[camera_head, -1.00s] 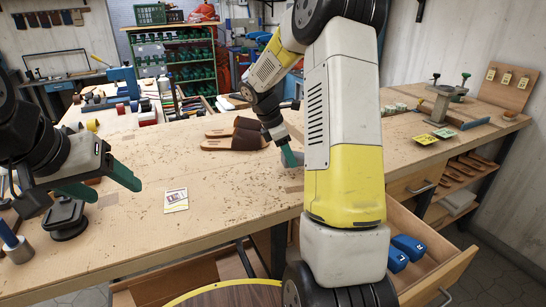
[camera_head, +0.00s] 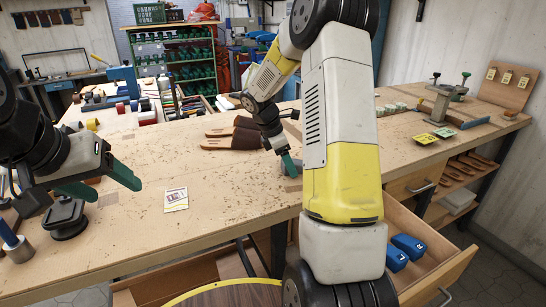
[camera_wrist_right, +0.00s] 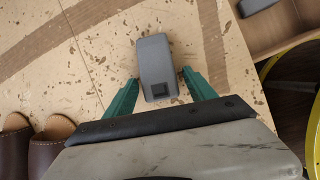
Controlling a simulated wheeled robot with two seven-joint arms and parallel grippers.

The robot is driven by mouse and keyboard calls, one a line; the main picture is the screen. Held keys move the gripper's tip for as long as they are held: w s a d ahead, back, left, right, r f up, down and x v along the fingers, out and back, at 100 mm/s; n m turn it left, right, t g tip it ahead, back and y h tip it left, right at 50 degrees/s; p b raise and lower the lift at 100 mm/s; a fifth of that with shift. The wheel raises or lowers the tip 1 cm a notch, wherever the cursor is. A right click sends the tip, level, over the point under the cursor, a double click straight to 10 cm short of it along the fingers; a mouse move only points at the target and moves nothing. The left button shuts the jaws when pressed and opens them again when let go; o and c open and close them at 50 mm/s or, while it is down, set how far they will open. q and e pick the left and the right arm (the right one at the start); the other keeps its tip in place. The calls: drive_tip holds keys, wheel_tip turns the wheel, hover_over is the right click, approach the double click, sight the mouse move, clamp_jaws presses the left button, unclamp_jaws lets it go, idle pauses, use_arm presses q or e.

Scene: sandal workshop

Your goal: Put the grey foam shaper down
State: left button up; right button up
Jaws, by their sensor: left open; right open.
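The grey foam shaper (camera_wrist_right: 154,62) lies on the wooden bench top (camera_wrist_right: 95,60) in the right wrist view. My right gripper (camera_wrist_right: 150,88) is open around its near end, one green finger on each side, with a visible gap at both. In the head view my right gripper (camera_head: 288,164) is low over the bench, right of the brown sandals; the shaper is hard to make out there. My left gripper (camera_head: 104,184) is open and empty above the bench's left part.
Brown sandals (camera_head: 235,133) lie behind my right gripper. A printed card (camera_head: 176,200) lies on the clear middle of the bench. An open drawer (camera_head: 440,262) holds blue blocks (camera_head: 408,246). A yellow-rimmed round top (camera_head: 225,285) stands at the front edge.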

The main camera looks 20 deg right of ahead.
drive_tip(key=v, duration=1.1)
drive_tip(key=s+a+r+m+t+y, duration=0.2)
drive_tip(key=s+m, duration=0.3)
drive_tip(key=s, duration=0.3)
drive_tip(key=s+a+r+m+t+y, duration=0.2)
drive_tip(key=s+a+r+m, duration=0.1)
drive_tip(key=s+m, duration=0.3)
drive_tip(key=s+a+r+m+t+y, duration=0.2)
drive_tip(key=s+a+r+m, duration=0.1)
drive_tip(key=s, duration=0.8)
drive_tip(key=a+m, duration=0.1)
drive_tip(key=m, duration=0.1)
drive_tip(key=shift+a+r+m+t+y, duration=0.15)
drive_tip(key=shift+r+m+t+y, duration=0.15)
drive_tip(key=shift+y, duration=0.1)
drive_tip(key=shift+s, duration=0.1)
